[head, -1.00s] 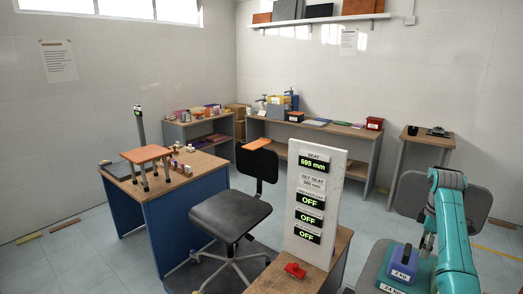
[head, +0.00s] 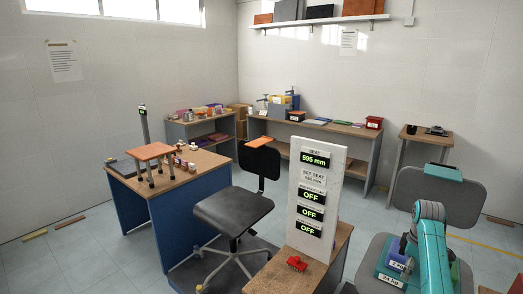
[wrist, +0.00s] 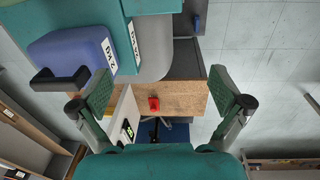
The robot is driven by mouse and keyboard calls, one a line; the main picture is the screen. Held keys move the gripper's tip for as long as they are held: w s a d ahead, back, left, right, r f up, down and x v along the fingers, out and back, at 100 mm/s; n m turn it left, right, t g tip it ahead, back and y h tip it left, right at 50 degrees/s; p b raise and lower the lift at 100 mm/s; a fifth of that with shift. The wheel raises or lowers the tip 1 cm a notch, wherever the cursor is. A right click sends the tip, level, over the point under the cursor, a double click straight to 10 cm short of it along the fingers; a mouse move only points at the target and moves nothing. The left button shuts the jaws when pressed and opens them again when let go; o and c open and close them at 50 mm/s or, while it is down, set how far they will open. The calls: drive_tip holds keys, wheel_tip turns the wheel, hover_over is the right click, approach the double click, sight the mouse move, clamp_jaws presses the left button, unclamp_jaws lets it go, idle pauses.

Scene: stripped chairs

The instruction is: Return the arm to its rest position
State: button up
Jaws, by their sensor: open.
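My gripper (wrist: 163,85) is open and empty in the wrist view, its two dark green fingers spread wide. Between them, well beyond the fingertips, show a wooden desk top and a small red object (wrist: 154,104). My teal arm (head: 431,245) is at the lower right of the head view, in front of a grey chair. In that view I cannot make out the gripper's fingers. A blue weight (wrist: 68,58) with a dark handle is at the upper left of the wrist view, apart from the fingers. It also shows left of my arm in the head view (head: 396,258).
The weight rests on a teal block on the grey chair (head: 450,198) close to my arm. A white panel (head: 318,200) reading SEAT 595 mm and several OFF displays stands on a desk left of it. A black office chair (head: 233,207) and blue desk (head: 180,205) stand farther left.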

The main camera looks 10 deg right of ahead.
drive_tip(key=s+a+f+m+t+h, duration=0.1)
drive_tip(key=s+a+f+t, duration=0.15)
drive_tip(key=a+f, duration=0.65)
drive_tip(key=s+a+f+m+t, duration=0.1)
drive_tip(key=s+a+f, duration=0.35)
drive_tip(key=f, duration=0.75)
drive_tip(key=s+a+f+m+t, duration=0.1)
drive_tip(key=s+a+f, duration=0.3)
drive_tip(key=s+a, duration=0.25)
drive_tip(key=s+a+f+m+t, duration=0.1)
drive_tip(key=s+a+f+t, duration=0.15)
drive_tip(key=s+a, duration=0.4)
drive_tip(key=s+a+r+m+t, duration=0.1)
drive_tip(key=s+a+r+t, duration=0.1)
drive_tip(key=s+a+r, duration=0.5)
drive_tip(key=s+a+m+t, duration=0.1)
drive_tip(key=s+a, duration=0.4)
drive_tip(key=s, duration=0.5)
drive_tip(key=s+a+r+t, duration=0.2)
drive_tip(key=s+r, duration=0.5)
drive_tip(key=r, duration=0.3)
drive_tip(key=s+a+r+m+t+y, duration=0.1)
drive_tip(key=s+a+r+t, duration=0.1)
drive_tip(key=s+r, duration=0.4)
wheel_tip(320, 180, up, 5)
drive_tip(key=shift+s+r+m+y, duration=0.1)
drive_tip(key=shift+s+m+y, duration=0.2)
drive_tip(key=shift+s, duration=0.05)
